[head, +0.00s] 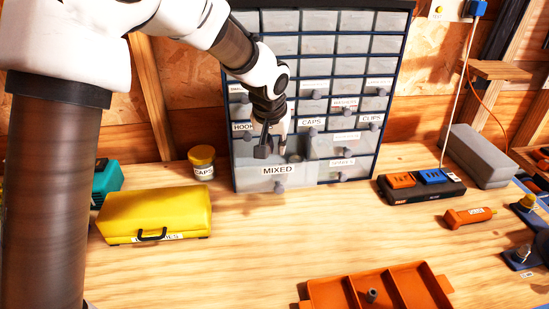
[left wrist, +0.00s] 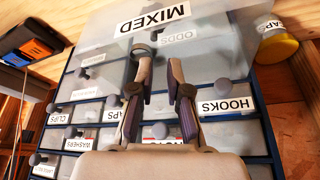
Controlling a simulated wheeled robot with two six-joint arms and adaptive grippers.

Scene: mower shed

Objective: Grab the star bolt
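I cannot pick out a star bolt for certain. The wide drawer labelled MIXED (head: 258,186) is pulled out at the bottom of the cabinet, and it also shows in the left wrist view (left wrist: 110,25). Small grey pieces (head: 295,158) show in it, too small to name. A grey ring-like piece (left wrist: 140,49) is by one fingertip in the left wrist view. My left gripper (head: 273,150) points down over the drawer. Its two fingers (left wrist: 162,68) are apart, with nothing clearly between them. My right gripper is not in view.
The drawer cabinet (head: 318,18) stands against the back wall. A yellow toolbox (head: 155,213), a yellow-lidded CAPS jar (head: 203,163) and a charger block (head: 420,192) stand on the bench. An orange tray (head: 330,292) with a small grey part (head: 372,295) lies in front. The bench's middle is clear.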

